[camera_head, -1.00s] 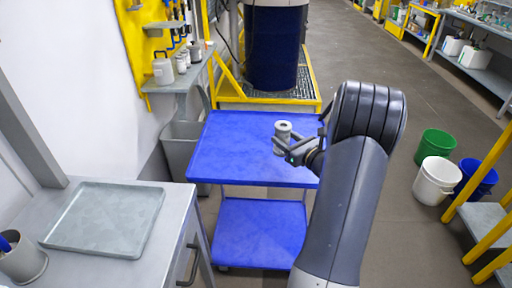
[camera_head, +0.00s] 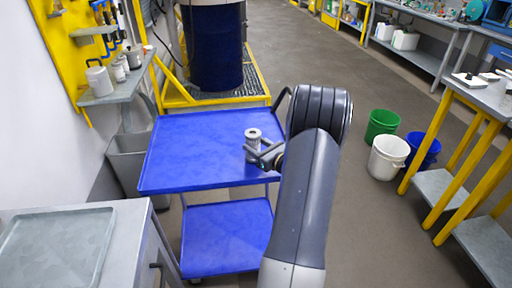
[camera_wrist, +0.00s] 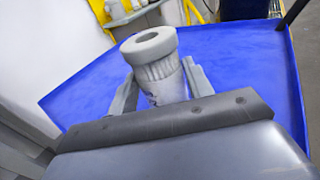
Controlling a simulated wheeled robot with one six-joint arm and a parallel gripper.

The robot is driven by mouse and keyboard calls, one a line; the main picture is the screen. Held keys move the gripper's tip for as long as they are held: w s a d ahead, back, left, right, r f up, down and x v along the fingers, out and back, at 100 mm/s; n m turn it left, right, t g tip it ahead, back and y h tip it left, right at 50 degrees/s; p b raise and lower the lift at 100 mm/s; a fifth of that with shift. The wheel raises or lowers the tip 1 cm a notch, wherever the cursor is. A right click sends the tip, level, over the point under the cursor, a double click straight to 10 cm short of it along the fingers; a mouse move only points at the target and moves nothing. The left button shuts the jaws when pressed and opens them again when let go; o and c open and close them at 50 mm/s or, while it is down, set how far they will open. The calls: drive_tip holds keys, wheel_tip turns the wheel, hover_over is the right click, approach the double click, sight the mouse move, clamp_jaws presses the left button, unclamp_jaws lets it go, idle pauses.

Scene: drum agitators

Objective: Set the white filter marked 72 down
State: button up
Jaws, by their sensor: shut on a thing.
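The white filter (camera_head: 253,137) is a short pale grey-white cylinder with a wider ringed top and a hole in it. In the wrist view the filter (camera_wrist: 158,70) stands nearly upright between the two fingers of my gripper (camera_wrist: 160,90), which is shut on it. A dark mark shows low on its side but I cannot read it. In the head view my gripper (camera_head: 262,155) holds it over the right part of the blue cart's top shelf (camera_head: 195,150). I cannot tell whether its base touches the shelf, as the gripper hides it.
The cart's top is otherwise bare. A grey bench with a flat tray (camera_head: 55,250) is at the lower left. A wall shelf (camera_head: 120,88) holds several pale containers. A dark blue drum (camera_head: 214,45) stands behind the cart. Green (camera_head: 381,125), white (camera_head: 388,157) and blue buckets stand at the right.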

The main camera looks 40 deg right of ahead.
drive_tip(key=shift+f, duration=0.35)
drive_tip(key=shift+f, duration=0.1)
drive_tip(key=o, duration=1)
drive_tip(key=shift+r, duration=0.3)
drive_tip(key=s, duration=1.2)
drive_tip(key=shift+d+r+b, duration=0.2)
drive_tip(key=shift+r+b, duration=0.05)
drive_tip(key=shift+b, duration=0.1)
